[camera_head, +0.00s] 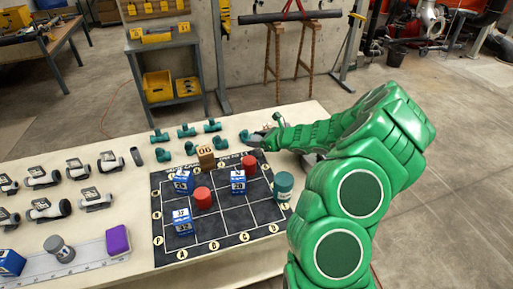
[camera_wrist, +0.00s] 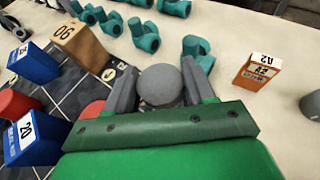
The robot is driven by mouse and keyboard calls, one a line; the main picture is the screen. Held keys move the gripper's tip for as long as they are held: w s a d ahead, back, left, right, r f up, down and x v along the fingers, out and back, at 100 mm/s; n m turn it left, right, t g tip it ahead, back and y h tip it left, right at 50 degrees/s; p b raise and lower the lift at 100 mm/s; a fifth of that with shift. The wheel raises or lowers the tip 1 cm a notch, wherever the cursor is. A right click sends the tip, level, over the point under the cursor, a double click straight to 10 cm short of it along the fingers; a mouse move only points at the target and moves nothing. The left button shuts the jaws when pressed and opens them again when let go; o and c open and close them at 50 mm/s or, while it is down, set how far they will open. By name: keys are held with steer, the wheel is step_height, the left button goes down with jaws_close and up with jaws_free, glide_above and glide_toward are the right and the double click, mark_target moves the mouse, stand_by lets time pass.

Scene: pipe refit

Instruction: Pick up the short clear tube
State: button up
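My gripper (camera_head: 262,137) is low over the far right part of the table, beside the green pipe fittings. In the wrist view my gripper (camera_wrist: 160,84) has a finger on each side of a grey round-ended piece (camera_wrist: 160,83), which fills the gap between them. I cannot tell whether this piece is the short clear tube; its lower part is hidden. In the head view the arm and gripper hide it. No plainly transparent tube shows. A short dark tube (camera_head: 163,155) lies on the table left of the fittings.
Green fittings (camera_wrist: 145,37) lie beyond the fingers. A wooden block (camera_wrist: 82,46), blue blocks (camera_wrist: 34,63) and red cylinders (camera_head: 203,198) stand on the black grid mat (camera_head: 222,222). An orange block (camera_wrist: 257,72) and a grey cylinder (camera_wrist: 312,105) stand to the right in the wrist view.

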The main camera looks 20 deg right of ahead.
steer(key=c, duration=0.4)
